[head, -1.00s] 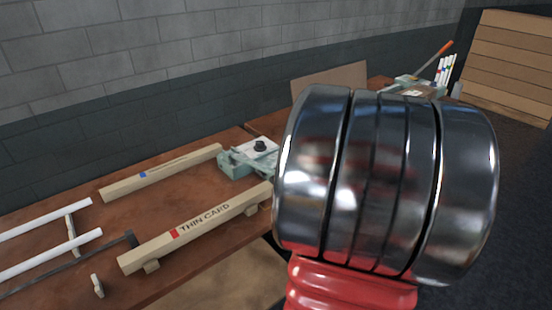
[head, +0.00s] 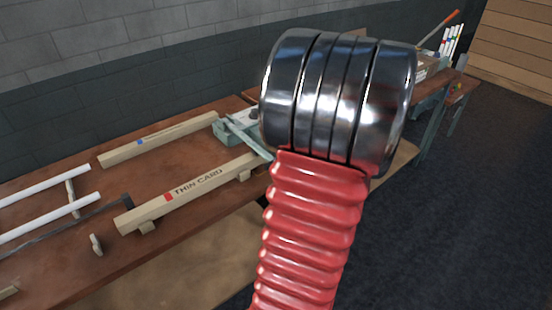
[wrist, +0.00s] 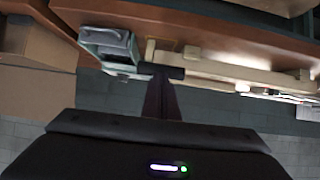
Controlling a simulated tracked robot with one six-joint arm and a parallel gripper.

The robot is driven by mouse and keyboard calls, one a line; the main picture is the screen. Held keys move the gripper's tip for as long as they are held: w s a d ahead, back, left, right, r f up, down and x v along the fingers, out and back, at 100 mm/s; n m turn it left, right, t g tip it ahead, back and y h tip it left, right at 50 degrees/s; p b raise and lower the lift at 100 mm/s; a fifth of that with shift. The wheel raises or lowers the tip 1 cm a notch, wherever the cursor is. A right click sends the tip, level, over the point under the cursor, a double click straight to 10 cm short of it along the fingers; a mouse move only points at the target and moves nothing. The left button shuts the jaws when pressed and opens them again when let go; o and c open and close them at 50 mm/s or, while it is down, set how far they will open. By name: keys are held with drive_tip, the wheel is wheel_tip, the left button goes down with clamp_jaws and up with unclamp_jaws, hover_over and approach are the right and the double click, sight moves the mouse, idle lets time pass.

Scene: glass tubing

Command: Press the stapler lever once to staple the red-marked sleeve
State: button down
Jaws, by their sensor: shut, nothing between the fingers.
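A long tan piece with a red mark and the words THIN CARD (head: 205,183) lies on the brown bench. A pale green metal device (head: 229,133) stands at its far end, with a pale bar slanting toward it. Farther right, an orange-tipped lever (head: 442,28) rises over another workbench; I cannot tell which device is the stapler. My arm hides my gripper in the head view. In the wrist view my gripper (wrist: 162,72) is shut and empty, its tip in front of tan rails (wrist: 225,70), right of the pale green device (wrist: 108,46). Contact is unclear.
A blue-marked tan piece (head: 158,138) lies behind the red-marked one. White tubes (head: 50,218) lie at the left on the bench (head: 60,265). Several white tubes (head: 452,40) stand upright at the far right. The dark floor (head: 470,220) at right is clear.

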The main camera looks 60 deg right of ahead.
drive_tip(key=shift+s+a+f, duration=0.15)
drive_tip(key=shift+a+f, duration=0.05)
drive_tip(key=shift+f, duration=0.4)
drive_tip(key=shift+s+a+f, duration=0.1)
drive_tip(key=shift+a+f, duration=0.05)
drive_tip(key=shift+f, duration=0.4)
wheel_tip(320, 180, up, 6)
drive_tip(key=s+a, duration=0.3)
drive_tip(key=s, duration=0.6)
drive_tip(key=shift+s+a+r, duration=0.2)
drive_tip(key=shift+s+r, duration=0.05)
drive_tip(key=shift+s, duration=0.1)
idle(0.4)
